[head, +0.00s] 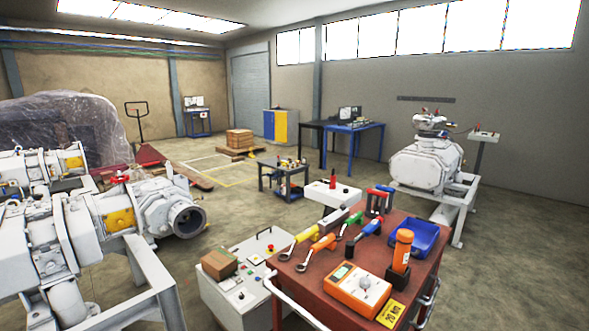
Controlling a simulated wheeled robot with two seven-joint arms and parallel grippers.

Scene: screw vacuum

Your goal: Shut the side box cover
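I cannot tell for sure which part is the side box cover. A large white vacuum machine (60,235) with yellow panels (119,219) and a round open flange (187,221) stands on a grey frame at the left. Another white machine (425,165) stands on a frame at the right. A white control cabinet (236,296) with a handle, buttons and a red knob stands at the front centre. No open cover can be made out clearly. Neither of my grippers is in view.
A red tool cart (330,296) with wrenches, an orange meter (358,290), an orange bottle (402,250) and a blue tray (412,237) fills the front right. A cardboard box (219,264) lies on the cabinet. The floor (215,190) between the machines and the back is partly clear.

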